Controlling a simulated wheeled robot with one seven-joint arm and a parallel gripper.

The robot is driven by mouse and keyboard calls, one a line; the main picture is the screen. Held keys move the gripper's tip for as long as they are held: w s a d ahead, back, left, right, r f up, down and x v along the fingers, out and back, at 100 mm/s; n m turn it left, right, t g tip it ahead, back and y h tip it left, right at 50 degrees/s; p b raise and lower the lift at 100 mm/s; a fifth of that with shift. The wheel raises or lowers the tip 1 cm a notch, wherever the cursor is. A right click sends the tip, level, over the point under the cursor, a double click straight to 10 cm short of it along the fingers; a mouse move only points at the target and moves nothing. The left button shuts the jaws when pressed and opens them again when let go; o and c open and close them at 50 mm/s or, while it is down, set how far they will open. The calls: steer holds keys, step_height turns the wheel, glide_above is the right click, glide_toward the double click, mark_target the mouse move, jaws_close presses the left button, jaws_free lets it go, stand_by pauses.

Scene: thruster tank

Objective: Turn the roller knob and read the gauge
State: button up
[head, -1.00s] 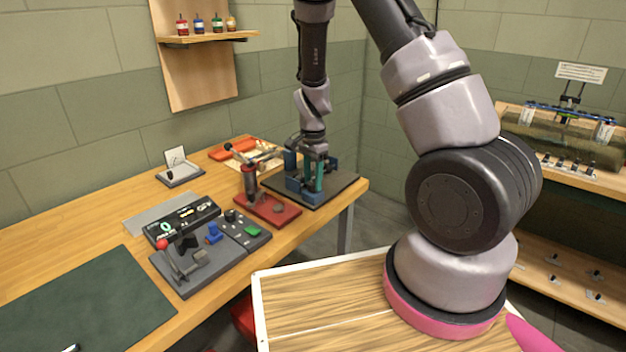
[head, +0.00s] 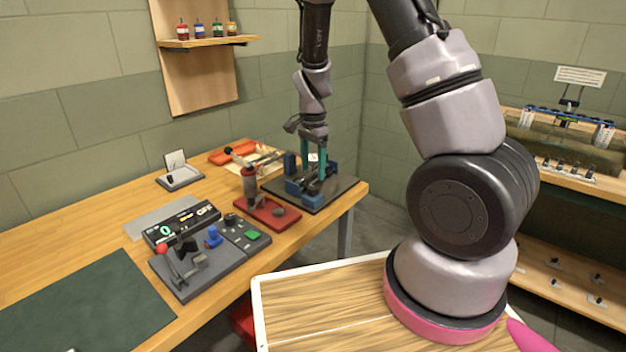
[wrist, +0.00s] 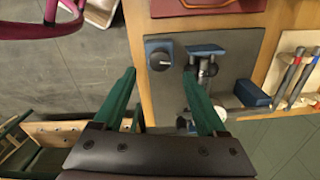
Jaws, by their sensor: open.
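A black round knob (wrist: 160,58) with a white mark sits on a blue block of the dark-based fixture in the wrist view. A metal roller-like part (wrist: 205,72) is beside it, under a blue block. The same blue fixture (head: 298,187) stands at the table's far right corner in the head view. My gripper (wrist: 159,73) is open, its two green fingers apart, with the knob between and beyond the tips in the picture. It also shows above the fixture in the head view (head: 314,174). I cannot tell whether it touches anything. I cannot make out a dial gauge.
A red-based press (head: 268,210) stands left of the fixture. A console (head: 182,224) with a green digit and a red-tipped lever is nearer. An orange tray (head: 232,153) lies behind.

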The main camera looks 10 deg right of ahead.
step_height(320, 180, up, 5)
steer(key=shift+r, duration=0.1)
stand_by(0.3)
step_height(320, 180, up, 19)
steer(key=n+t+y, duration=0.3)
steer(key=n, duration=0.1)
glide_above(313, 186)
steer(key=s+d, duration=0.3)
steer(key=s, duration=0.6)
steer(key=s+d+r+n+t, duration=0.1)
steer(key=s+r+n+t, duration=0.1)
steer(key=s+r, duration=0.2)
steer(key=s+d+r+n+t+h, duration=0.1)
steer(key=s+r, duration=0.3)
steer(key=s, duration=0.4)
steer(key=shift+s+n+t, duration=0.35)
steer(key=shift+n+t, duration=0.25)
steer(key=shift+n, duration=0.3)
